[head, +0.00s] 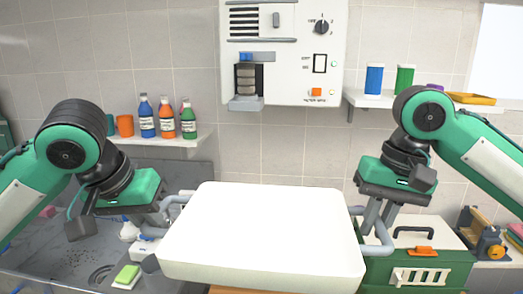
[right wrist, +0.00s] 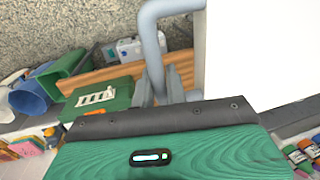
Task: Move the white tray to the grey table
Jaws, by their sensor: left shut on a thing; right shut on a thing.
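The white tray (head: 262,232) is held up level in front of me, with a grey tube handle at each end. My left gripper (head: 168,213) is shut on its left handle. My right gripper (head: 374,220) is shut on its right handle (head: 385,240). In the right wrist view the right gripper's fingers (right wrist: 165,90) close around the grey handle (right wrist: 152,40), and the white tray (right wrist: 260,50) fills the right side. I cannot make out a grey table; the tray hides much of what lies below it.
A grey sink unit (head: 60,262) with a green sponge (head: 127,274) is at left. A green case (head: 432,262) stands at right, near the tray. A wooden edge (head: 245,290) shows under the tray. Shelves with bottles (head: 147,118) and a white dispenser (head: 283,50) are on the wall.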

